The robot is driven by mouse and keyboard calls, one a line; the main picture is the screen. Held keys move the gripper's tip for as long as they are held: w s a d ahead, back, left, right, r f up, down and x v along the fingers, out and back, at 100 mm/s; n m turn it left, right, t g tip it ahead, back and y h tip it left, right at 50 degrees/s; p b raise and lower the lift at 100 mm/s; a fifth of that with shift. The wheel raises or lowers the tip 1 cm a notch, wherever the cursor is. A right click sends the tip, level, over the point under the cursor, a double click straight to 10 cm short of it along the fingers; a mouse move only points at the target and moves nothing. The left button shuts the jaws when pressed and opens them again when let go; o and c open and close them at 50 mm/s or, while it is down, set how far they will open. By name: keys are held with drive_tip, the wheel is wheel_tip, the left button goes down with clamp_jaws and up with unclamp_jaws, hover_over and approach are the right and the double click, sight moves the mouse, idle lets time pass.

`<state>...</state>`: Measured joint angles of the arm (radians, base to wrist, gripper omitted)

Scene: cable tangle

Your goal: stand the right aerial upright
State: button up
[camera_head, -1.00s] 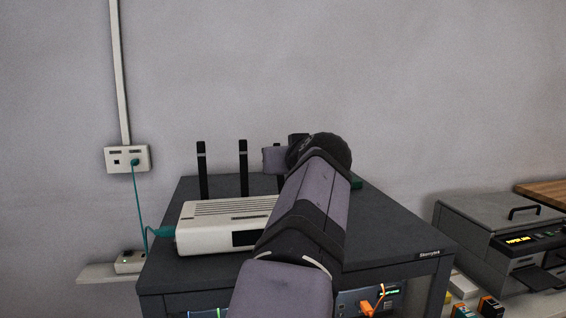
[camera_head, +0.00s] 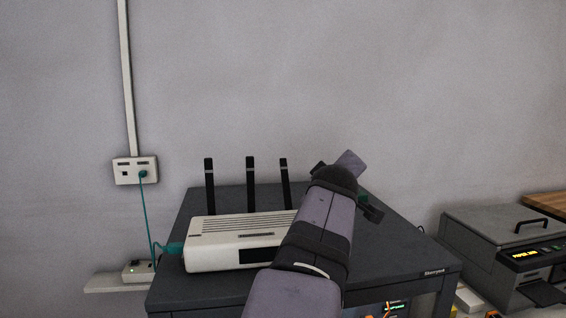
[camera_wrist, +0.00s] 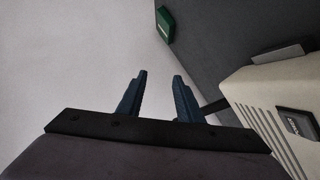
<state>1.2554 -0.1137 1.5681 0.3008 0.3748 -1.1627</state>
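The white router (camera_head: 225,226) lies on the dark cabinet top, its right end hidden behind my arm. Three black aerials rise behind it: the left one (camera_head: 210,185), the middle one (camera_head: 251,184) and the right one (camera_head: 285,183). The right aerial looks about upright, close to parallel with the others; its foot is partly hidden. My gripper is to the right of it and apart from it in the head view. In the wrist view my gripper (camera_wrist: 160,85) has its two blue fingers apart with nothing between them. The router (camera_wrist: 270,100) shows at the right there.
The dark cabinet (camera_head: 400,255) has free top surface right of my arm. A green box (camera_wrist: 166,24) sits at its edge in the wrist view. A teal cable (camera_head: 151,215) runs from the wall socket (camera_head: 135,171) on the left. A grey printer (camera_head: 490,240) stands at the right.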

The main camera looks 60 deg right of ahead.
sight(284, 172)
drive_tip(key=w+d+r+n+h+p, duration=0.1)
drive_tip(key=d+r+n+h+p, duration=0.25)
drive_tip(key=n, duration=1.15)
drive_tip(key=w+a+f+n+t+y+p, duration=0.1)
drive_tip(key=w+a+n+t, duration=0.1)
drive_tip(key=n, duration=0.3)
drive_tip(key=w+a+f+n+t+y, duration=0.2)
drive_tip(key=w+n, duration=0.2)
drive_tip(key=n, duration=0.1)
drive_tip(key=w+a+f+n+t+y+p, duration=0.1)
drive_tip(key=w+a+n+t, duration=0.1)
drive_tip(key=w+n, duration=0.2)
drive_tip(key=shift+f+n+t+y+p, duration=0.15)
drive_tip(key=shift+n+t+y+p, duration=0.15)
drive_tip(key=shift+n, duration=0.4)
drive_tip(key=shift+p+x, duration=0.8)
drive_tip(key=shift+x, duration=2.85)
drive_tip(key=shift+s+d, duration=0.1)
clamp_jaws()
